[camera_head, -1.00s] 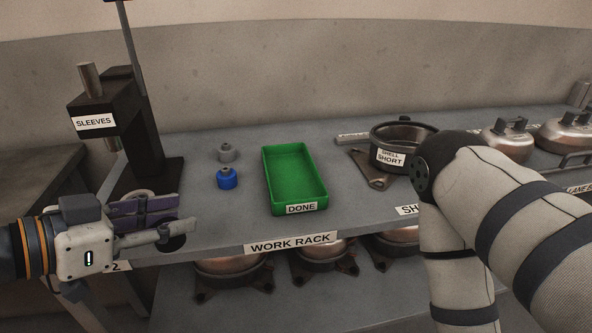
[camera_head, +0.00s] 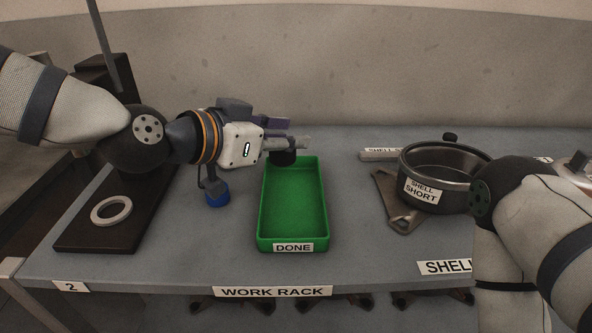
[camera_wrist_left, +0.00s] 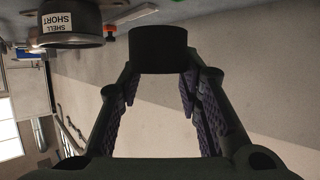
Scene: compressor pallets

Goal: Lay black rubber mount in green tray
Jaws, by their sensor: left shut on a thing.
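My left gripper (camera_head: 290,145) is shut on the black rubber mount (camera_head: 283,158), a dark short cylinder. It holds the mount above the far left end of the green tray (camera_head: 292,246), labelled DONE. In the left wrist view the mount (camera_wrist_left: 158,50) sits between the fingertips. The tray stands on the work rack and its visible floor is empty. In the head view, my right arm comes in at the right edge, and its gripper is out of sight.
A blue mount (camera_head: 217,198) stands left of the tray, partly behind my left arm. A pale ring (camera_head: 111,210) lies on the dark press base (camera_head: 75,235). The SHELL SHORT bowl (camera_head: 437,192) stands right of the tray. The rack top in front is clear.

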